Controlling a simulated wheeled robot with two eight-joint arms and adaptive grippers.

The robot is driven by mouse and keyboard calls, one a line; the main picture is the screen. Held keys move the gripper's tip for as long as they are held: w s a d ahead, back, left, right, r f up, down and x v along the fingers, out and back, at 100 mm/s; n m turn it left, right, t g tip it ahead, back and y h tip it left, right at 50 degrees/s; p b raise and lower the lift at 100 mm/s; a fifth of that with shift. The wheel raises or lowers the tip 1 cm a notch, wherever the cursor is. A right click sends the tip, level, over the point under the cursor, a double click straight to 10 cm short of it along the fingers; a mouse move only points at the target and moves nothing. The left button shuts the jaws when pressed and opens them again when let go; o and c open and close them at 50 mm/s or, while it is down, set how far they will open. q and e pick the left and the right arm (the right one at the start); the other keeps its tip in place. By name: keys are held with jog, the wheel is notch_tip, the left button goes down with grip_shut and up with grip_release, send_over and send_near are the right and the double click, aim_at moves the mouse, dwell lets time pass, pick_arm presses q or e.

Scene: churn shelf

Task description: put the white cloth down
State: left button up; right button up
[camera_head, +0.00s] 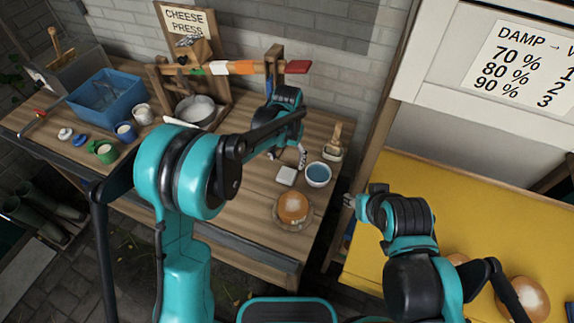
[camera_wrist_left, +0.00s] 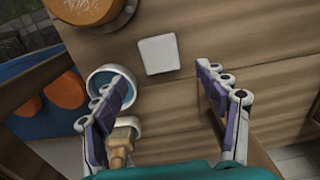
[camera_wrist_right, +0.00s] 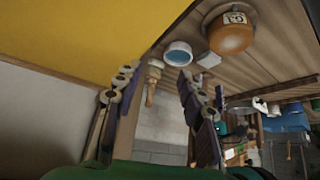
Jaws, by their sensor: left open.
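The white cloth (camera_head: 287,175) is a small flat square lying on the wooden table (camera_head: 250,190), beside a white bowl of blue liquid (camera_head: 318,174). It also shows in the left wrist view (camera_wrist_left: 159,54) and, partly, in the right wrist view (camera_wrist_right: 209,61). My left gripper (camera_head: 289,155) is open and empty above the table, near the cloth and apart from it. In the left wrist view its fingers (camera_wrist_left: 165,100) are spread, with the cloth beyond them. My right gripper (camera_head: 350,201) is beside the yellow surface; its fingers (camera_wrist_right: 155,88) are apart and empty.
An orange cheese (camera_head: 292,206) sits on a round board in front of the cloth. A brush (camera_head: 334,142) stands behind the bowl. A metal pot (camera_head: 197,111), cups and a blue tub (camera_head: 106,95) stand farther left. More cheeses (camera_head: 527,299) lie on the yellow surface (camera_head: 470,215).

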pick_arm(q)
notch_tip(320, 180, up, 5)
jog(key=shift+f+p, duration=0.2)
jog(key=shift+p, duration=0.2)
jog(key=shift+a, duration=0.1)
